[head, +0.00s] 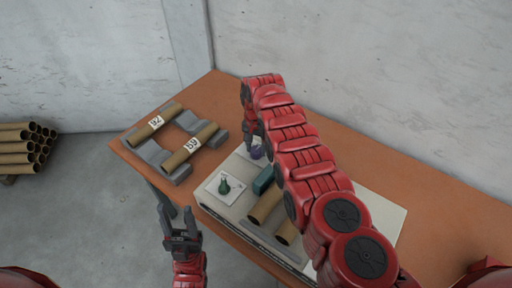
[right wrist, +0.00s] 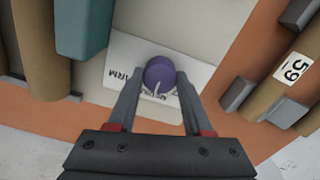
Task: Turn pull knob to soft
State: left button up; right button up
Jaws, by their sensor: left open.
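A round purple knob (right wrist: 159,74) with a white pointer mark sits on a white label plate (right wrist: 125,64); the lettering is partly hidden. My right gripper (right wrist: 160,84) has one finger on each side of this knob; I cannot tell whether the fingers touch it. In the head view the purple knob (head: 257,153) shows beside my right gripper (head: 252,140), which is partly hidden by its own arm. A green knob (head: 224,186) sits on another white plate (head: 212,192), nearer the front left. My left gripper (head: 170,214) is open and empty, off the table's front left edge.
A teal block (head: 264,180) and cardboard tubes (head: 264,206) lie on the pale machine panel (head: 385,212). Two labelled tubes rest on grey cradles (head: 173,164) at the left of the orange table (head: 440,205). Stacked tubes (head: 22,148) stand by the wall.

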grip_shut()
jog(key=shift+n, duration=0.4)
jog(key=n, duration=0.2)
jog(key=shift+f+n+b, duration=0.1)
jog(key=shift+n+b, duration=0.3)
jog(key=n+b, duration=0.3)
jog(key=n, duration=0.1)
jog(key=shift+n, duration=0.3)
jog(key=shift+n+b, duration=1.6)
jog(key=shift+n, duration=0.3)
